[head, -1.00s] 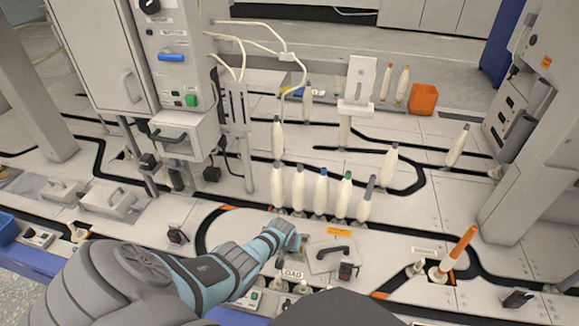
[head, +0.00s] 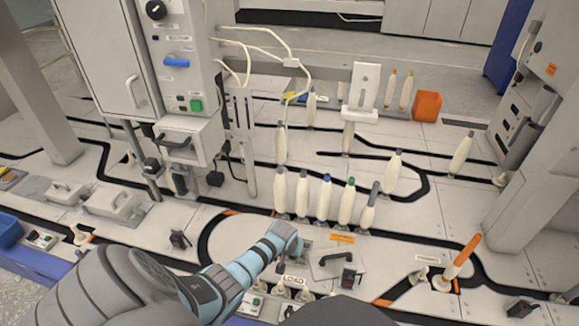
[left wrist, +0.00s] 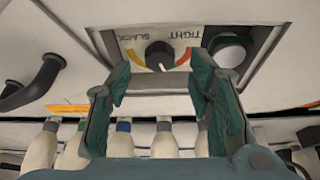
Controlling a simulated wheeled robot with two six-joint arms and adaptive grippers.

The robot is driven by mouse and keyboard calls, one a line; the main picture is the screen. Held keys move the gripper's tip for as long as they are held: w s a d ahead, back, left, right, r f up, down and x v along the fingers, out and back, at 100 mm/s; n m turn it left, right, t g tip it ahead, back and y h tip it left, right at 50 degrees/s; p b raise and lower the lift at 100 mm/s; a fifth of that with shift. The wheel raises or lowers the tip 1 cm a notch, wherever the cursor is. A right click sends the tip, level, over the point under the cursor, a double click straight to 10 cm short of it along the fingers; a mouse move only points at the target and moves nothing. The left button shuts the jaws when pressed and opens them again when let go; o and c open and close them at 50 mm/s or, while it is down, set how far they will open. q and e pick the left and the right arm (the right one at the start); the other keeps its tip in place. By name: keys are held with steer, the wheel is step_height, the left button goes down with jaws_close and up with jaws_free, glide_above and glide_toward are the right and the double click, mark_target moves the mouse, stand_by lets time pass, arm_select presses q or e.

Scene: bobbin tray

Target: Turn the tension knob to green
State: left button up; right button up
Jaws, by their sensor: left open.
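The tension knob (left wrist: 160,55) is a dark round knob on a small panel (left wrist: 125,42) in the left wrist view, where the panel appears upside down. The labels SLACK and TIGHT stand on its two sides. A pale mark shows at the knob's lower edge. My left gripper (left wrist: 160,78) is open, its fingers on either side of the knob and apart from it. In the head view my left gripper (head: 287,238) hides the knob. My right gripper is not in view.
Several cream bobbins (head: 325,197) stand in a row just behind my left gripper. A lidded plate with a black handle (head: 338,257) lies to its right. A round button (left wrist: 228,50) sits beside the knob. An orange peg (head: 461,256) leans farther right.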

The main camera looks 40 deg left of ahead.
arm_select(q)
steer(key=v, duration=0.9)
steer(key=shift+f, duration=0.1)
